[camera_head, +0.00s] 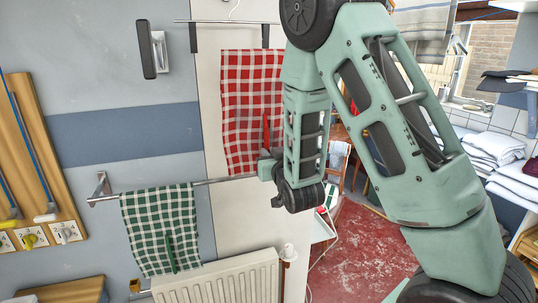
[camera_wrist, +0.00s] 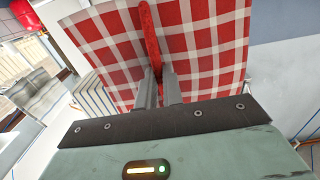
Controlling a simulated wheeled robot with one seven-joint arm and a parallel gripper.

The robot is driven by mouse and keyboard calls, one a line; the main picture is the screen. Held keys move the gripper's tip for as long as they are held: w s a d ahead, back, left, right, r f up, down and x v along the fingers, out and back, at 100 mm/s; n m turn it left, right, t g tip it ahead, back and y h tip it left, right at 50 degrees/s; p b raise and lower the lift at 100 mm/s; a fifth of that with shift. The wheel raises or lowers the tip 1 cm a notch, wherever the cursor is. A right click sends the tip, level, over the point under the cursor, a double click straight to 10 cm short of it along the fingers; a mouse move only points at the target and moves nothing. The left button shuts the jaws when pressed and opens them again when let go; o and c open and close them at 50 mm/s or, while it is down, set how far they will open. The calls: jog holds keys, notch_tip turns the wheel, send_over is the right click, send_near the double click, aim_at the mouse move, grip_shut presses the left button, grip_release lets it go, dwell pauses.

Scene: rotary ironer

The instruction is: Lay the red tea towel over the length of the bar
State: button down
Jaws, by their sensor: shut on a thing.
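The red-and-white checked tea towel (camera_head: 245,85) hangs spread out in front of the pale panel. It also fills the upper part of the wrist view (camera_wrist: 205,50). My gripper (camera_head: 267,152) is shut on the upright red strip on the towel's face; in the wrist view the strip stands between my two fingers (camera_wrist: 158,85). The metal bar (camera_head: 222,181) runs from a wall bracket towards my gripper, near the level of the red towel's lower edge. I cannot tell whether they touch. The bar's right end is hidden behind my wrist.
A green checked towel (camera_head: 160,222) hangs over the left part of the bar. A higher rail (camera_head: 215,22) is above the red towel. A white radiator (camera_head: 225,279) stands below. A wooden board (camera_head: 30,150) with hooks is at left, and folded linen (camera_head: 492,148) lies at right.

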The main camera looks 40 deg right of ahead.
jog(key=shift+f+b, duration=0.15)
jog(key=shift+b, duration=0.15)
jog(key=shift+b+x, duration=0.65)
jog(key=shift+x, duration=2.35)
notch_tip(320, 180, down, 38)
jog(key=b, duration=3.8)
jog(key=shift+f+b, duration=0.25)
jog(key=shift+b, duration=0.15)
jog(key=c, duration=1.5)
grip_release()
jog(key=shift+o, duration=0.2)
jog(key=shift+s, duration=0.1)
